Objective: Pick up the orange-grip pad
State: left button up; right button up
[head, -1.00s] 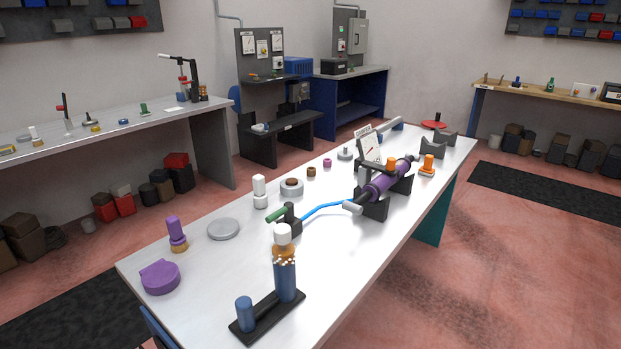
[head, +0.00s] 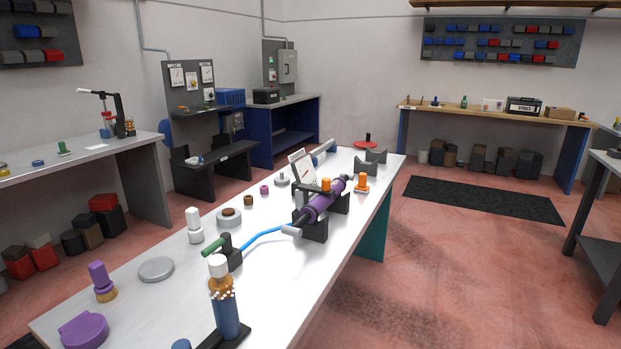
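An orange upright grip on a small pale and orange base (head: 361,184) stands on the white workbench (head: 290,285), right of the purple cylinder (head: 322,205). It looks like the orange-grip pad. A second orange piece (head: 326,184) shows at the purple cylinder; I cannot tell whether it rests on it or stands behind it. The cylinder lies in black V-shaped supports (head: 313,229). Neither of my grippers is in view.
A blue hose (head: 265,237) runs from the cylinder to a green-handled block (head: 230,254). Red floor (head: 440,260) right of the bench is clear.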

aim_at(361, 188)
jog(key=i+l, duration=0.2)
jog(key=i, duration=0.35)
jog(key=i+l+u, duration=0.1)
jog(key=i, duration=0.4)
jog(key=k+l, duration=0.1)
jog(key=k, duration=0.4)
